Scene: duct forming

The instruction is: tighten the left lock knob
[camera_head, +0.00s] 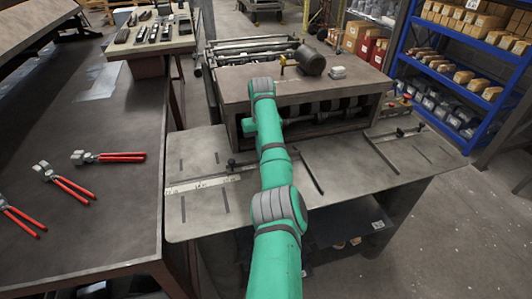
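The duct forming machine has a grey metal bed (205,145) with a dark roller housing (350,85) behind it. A small dark knob (231,163) stands on the left guide, near the end of the pale ruler strip (203,184). A similar small dark knob (400,132) sits on the right guide. My green arm reaches from the bottom over the middle of the bed to the housing. My gripper is hidden behind the arm, so its fingers and any contact with the left knob do not show.
A dark workbench (120,210) at left carries several red-handled pliers (110,157). A small table (150,45) with tools stands behind it. A motor (311,60) sits on the housing. Blue shelves (400,35) stand at right. Floor (430,245) is clear at lower right.

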